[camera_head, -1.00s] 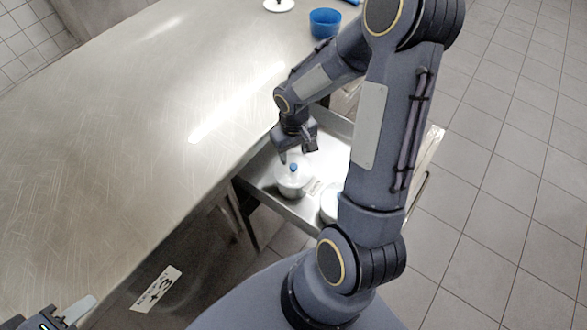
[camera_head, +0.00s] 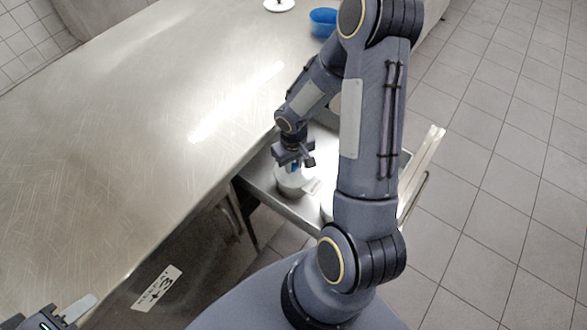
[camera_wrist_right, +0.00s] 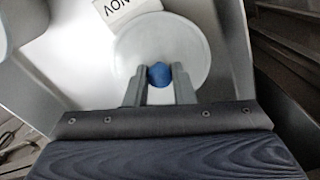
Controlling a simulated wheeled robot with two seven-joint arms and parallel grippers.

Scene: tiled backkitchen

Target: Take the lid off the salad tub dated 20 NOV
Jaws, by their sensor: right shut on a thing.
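A tub with a pale round lid (camera_wrist_right: 188,45) and a blue knob (camera_wrist_right: 159,74) stands in an open drawer (camera_head: 262,173). In the head view the tub (camera_head: 291,187) is partly covered by my gripper. My right gripper (camera_head: 295,164) is over it, its fingers (camera_wrist_right: 159,80) shut on the blue knob in the wrist view. The lid sits on the tub. A white label (camera_wrist_right: 127,8) beside it reads NOV upside down; its day is cut off. My left gripper (camera_head: 75,310) is at the bottom left corner, and its opening cannot be made out.
A steel counter (camera_head: 130,150) lies left of the drawer, its edge close to my right gripper. A blue bowl (camera_head: 323,20) and a white round thing (camera_head: 279,5) stand at its far end. My right arm hides part of the drawer. Tiled floor (camera_head: 490,200) is clear on the right.

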